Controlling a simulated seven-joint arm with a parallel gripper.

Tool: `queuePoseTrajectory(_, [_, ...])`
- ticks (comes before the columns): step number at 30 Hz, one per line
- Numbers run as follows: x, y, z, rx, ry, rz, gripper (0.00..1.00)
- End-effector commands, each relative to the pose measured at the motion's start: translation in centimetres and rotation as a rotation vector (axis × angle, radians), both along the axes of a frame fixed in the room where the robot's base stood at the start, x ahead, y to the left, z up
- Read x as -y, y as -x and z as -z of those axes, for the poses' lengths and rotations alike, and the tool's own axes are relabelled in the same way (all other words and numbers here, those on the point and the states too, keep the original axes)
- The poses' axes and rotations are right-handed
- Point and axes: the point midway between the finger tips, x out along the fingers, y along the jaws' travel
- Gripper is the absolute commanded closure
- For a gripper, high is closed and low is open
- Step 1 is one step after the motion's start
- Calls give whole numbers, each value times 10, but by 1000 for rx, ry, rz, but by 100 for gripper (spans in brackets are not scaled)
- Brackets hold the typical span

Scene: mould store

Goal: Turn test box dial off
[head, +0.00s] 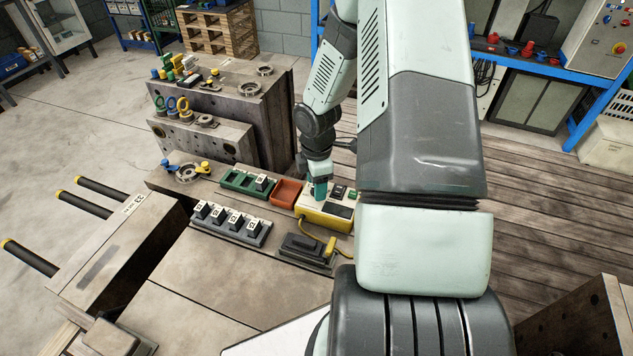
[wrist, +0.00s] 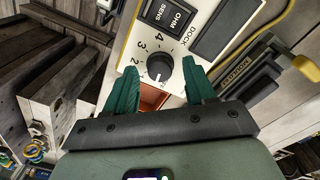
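The test box (head: 338,214), pale-topped with a yellow lower body, stands on the steel block in the head view. In the wrist view its pale panel (wrist: 215,12) carries a round black dial (wrist: 158,70) with numbers such as 2, 3 and 4 beside it. A small white mark shows on the dial; which setting it points at is hard to tell. My gripper (wrist: 160,68) is open, its teal fingers on either side of the dial with gaps showing. In the head view my gripper (head: 320,188) points down over the box, hiding the dial.
An orange-red tray (head: 286,193) and a green tray (head: 247,183) stand left of the box. A yellow cable (head: 309,233) runs from the box.

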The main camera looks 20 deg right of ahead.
Motion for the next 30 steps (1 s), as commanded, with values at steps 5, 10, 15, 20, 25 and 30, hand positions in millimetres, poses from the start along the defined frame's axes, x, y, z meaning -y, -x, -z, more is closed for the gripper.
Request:
queuePoseTrajectory(5, [0,0,-2,0,0,1,45])
queuePoseTrajectory(10, [1,0,-23,4,1,2,45])
queuePoseTrajectory(15, [1,1,-58,4,2,3,45])
queuePoseTrajectory(20, [0,2,-87,3,1,1,45])
queuePoseTrajectory(25, [0,2,-104,1,0,1,45])
queuePoseTrajectory(30, [0,3,-109,0,0,1,45])
